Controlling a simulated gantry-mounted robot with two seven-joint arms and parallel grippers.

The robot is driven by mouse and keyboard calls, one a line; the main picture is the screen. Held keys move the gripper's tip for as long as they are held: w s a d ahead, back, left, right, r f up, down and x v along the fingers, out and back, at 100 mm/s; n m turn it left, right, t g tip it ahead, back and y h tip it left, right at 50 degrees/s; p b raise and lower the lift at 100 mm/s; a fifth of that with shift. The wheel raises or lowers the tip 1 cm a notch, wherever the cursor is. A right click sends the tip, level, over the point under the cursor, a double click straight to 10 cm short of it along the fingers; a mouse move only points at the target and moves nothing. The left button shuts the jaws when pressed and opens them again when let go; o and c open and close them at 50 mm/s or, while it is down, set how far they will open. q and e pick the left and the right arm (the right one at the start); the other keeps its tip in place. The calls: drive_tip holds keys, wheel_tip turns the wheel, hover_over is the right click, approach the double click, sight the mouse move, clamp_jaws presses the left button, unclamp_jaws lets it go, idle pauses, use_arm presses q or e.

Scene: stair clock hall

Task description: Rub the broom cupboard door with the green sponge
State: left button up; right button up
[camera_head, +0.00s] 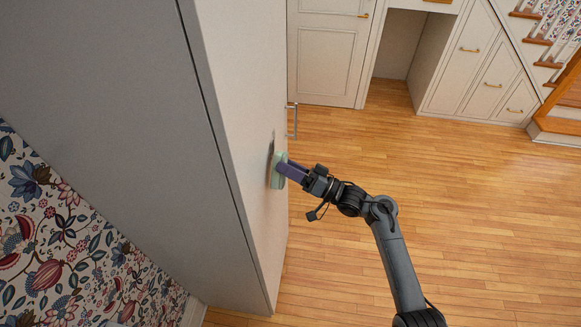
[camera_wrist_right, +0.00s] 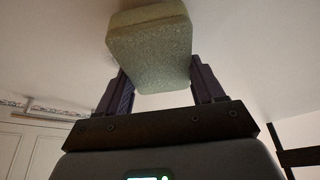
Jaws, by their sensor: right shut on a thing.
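The green sponge (camera_head: 278,170) is a pale green block held against the face of the tall white broom cupboard door (camera_head: 243,100). My right gripper (camera_head: 285,169) is shut on the sponge, its purple fingers on either side of it. In the right wrist view the sponge (camera_wrist_right: 150,45) sits between the two fingers (camera_wrist_right: 158,85), with the pale door surface (camera_wrist_right: 235,35) behind it. The sponge looks to be touching the door. A grey smudge shows on the door just around the sponge. My left gripper is not in view.
A metal bar handle (camera_head: 291,121) sticks out from the door above the sponge. The cupboard's grey side panel (camera_head: 130,120) and floral wallpaper (camera_head: 60,240) fill the left. White under-stair cabinets (camera_head: 480,65) stand at the back right. The wooden floor (camera_head: 480,210) is clear.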

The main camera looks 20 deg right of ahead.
drive_tip(key=shift+w+a, duration=0.35)
drive_tip(key=shift+a, duration=0.3)
drive_tip(key=shift+w+d, duration=0.1)
drive_tip(key=shift+w+d+f+b, duration=0.15)
drive_tip(key=shift+w+b, duration=0.1)
drive_tip(key=shift+b, duration=0.15)
drive_tip(key=shift+w+d+b, duration=0.4)
drive_tip(key=shift+w+b, duration=0.05)
drive_tip(key=shift+w, duration=0.2)
drive_tip(key=shift+w+d+b, duration=0.35)
drive_tip(key=shift+w+b, duration=0.1)
drive_tip(key=shift+w, duration=0.15)
